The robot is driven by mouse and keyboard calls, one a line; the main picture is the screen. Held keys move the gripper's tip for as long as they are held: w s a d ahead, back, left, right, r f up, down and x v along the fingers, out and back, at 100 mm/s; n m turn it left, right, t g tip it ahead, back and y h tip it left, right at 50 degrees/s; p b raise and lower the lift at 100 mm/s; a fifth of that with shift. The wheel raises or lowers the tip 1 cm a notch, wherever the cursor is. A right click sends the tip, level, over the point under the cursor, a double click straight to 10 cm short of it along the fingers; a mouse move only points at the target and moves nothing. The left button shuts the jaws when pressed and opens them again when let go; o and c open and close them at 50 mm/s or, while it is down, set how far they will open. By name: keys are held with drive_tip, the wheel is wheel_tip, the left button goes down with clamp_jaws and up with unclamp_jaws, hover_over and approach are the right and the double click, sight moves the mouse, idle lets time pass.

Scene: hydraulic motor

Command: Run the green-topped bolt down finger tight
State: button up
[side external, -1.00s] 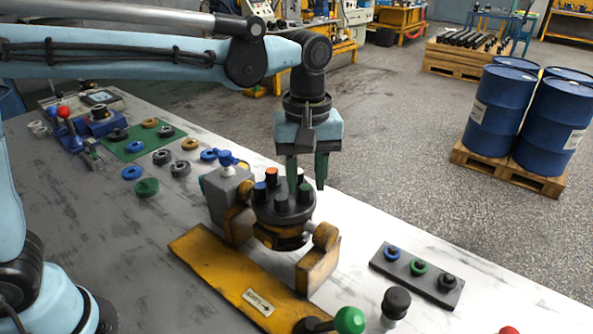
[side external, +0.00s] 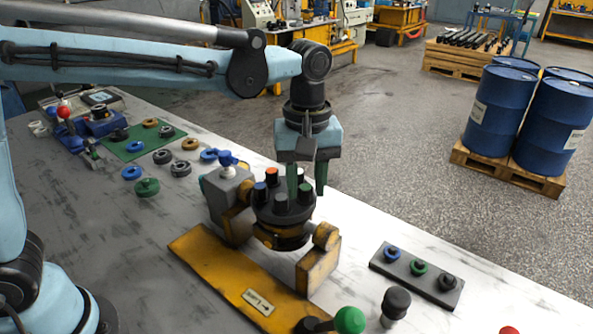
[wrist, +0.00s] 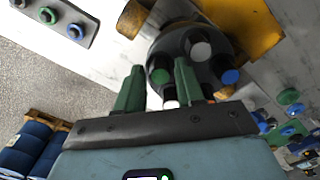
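The round dark motor body (side external: 268,213) sits in the yellow fixture (side external: 225,268), with several capped bolts standing on its top. The green-topped bolt (wrist: 160,76) shows in the wrist view between my finger tips; in the side view its green top (side external: 304,188) is at the right of the ring of bolts. My gripper (side external: 306,193) points down over the right part of the motor, and its green fingers are open. In the wrist view my gripper (wrist: 160,66) has one finger on each side of the green top. I see no contact with it.
Neighbouring bolts with orange (side external: 272,172) and blue (side external: 260,185) tops stand close by. A blue-handled valve (side external: 228,160) rises left of the motor. A dark tray (side external: 417,275) of ringed parts and a green knob (side external: 349,320) lie in front.

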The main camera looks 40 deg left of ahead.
drive_tip(key=shift+f, duration=0.35)
drive_tip(key=shift+r, duration=0.25)
idle(0.3)
drive_tip(key=c, duration=0.6)
drive_tip(key=m, duration=0.4)
drive_tip(key=shift+m, duration=2.1)
